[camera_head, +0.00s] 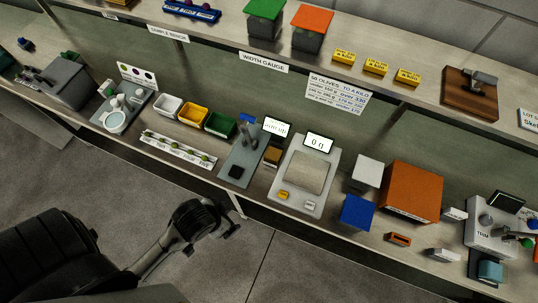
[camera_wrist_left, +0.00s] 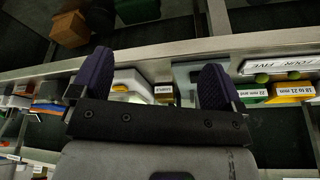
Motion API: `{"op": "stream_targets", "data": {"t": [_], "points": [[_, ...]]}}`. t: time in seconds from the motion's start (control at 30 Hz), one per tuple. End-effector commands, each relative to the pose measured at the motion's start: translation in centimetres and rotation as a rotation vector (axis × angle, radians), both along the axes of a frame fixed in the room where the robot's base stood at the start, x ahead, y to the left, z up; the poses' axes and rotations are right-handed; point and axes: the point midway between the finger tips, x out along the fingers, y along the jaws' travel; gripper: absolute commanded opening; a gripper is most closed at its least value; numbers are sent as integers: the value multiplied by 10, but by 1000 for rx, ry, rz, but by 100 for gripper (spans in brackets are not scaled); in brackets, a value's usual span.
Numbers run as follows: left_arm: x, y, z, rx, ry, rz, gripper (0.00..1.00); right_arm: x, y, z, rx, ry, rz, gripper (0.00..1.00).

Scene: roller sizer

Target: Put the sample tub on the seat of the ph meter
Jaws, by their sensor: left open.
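A pale instrument (camera_head: 485,240) marked TRIM, with a dark screen, stands at the far right of the bench in the head view; it may be the pH meter, but its seat is not clear. A small teal tub-like thing (camera_head: 490,271) is at its front edge; I cannot tell whether it is the sample tub. My left gripper (camera_head: 222,224) is over the floor in front of the bench, far left of both. In the left wrist view its two purple fingers (camera_wrist_left: 155,82) are wide apart with nothing held. My right gripper is not in view.
A scale (camera_head: 283,205), a blue block (camera_head: 356,212) and a large orange box (camera_head: 411,191) stand along the bench. White, yellow and green bins (camera_head: 220,125) are left of centre. A shelf with labels (camera_head: 264,62) runs above. The floor (camera_head: 290,260) in front is clear.

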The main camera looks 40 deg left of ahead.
Motion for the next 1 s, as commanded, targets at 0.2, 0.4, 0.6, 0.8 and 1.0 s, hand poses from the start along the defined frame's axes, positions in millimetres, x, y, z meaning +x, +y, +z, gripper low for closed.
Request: {"op": "stream_targets", "data": {"t": [0.2, 0.4, 0.6, 0.8, 1.0], "points": [[21, -12, 31, -13, -42, -29, 94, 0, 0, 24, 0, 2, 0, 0], [49, -12, 5, 238, -99, -147, 94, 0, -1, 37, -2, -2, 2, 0], [76, -7, -4, 623, -198, -578, 94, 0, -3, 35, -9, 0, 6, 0], [98, -8, 1, 1064, -204, -1080, 94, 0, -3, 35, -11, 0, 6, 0], [115, -12, 16, 1495, -120, -1529, 94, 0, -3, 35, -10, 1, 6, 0]]}}
